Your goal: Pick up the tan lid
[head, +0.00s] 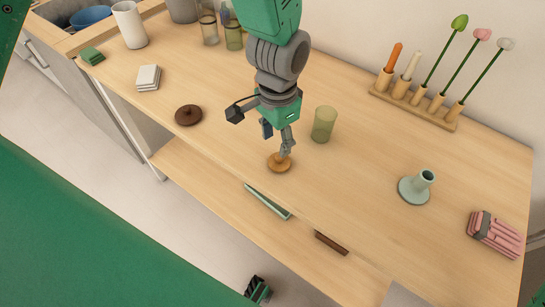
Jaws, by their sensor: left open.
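The tan lid (279,164) is a small round wooden disc with a knob, lying flat near the front edge of the wooden shelf top in the head view. My left gripper (283,150) reaches down from above, with its fingertips right at the lid's knob. The gripper is open, and its fingers hide part of the knob. I cannot tell whether they touch it.
A dark brown lid (188,115) lies to the left and a green glass (324,124) stands close on the right. A pale green candle holder (415,187) and pink bundle (494,234) are further right. A wooden vase rack (413,105) stands behind. The shelf's front edge is near.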

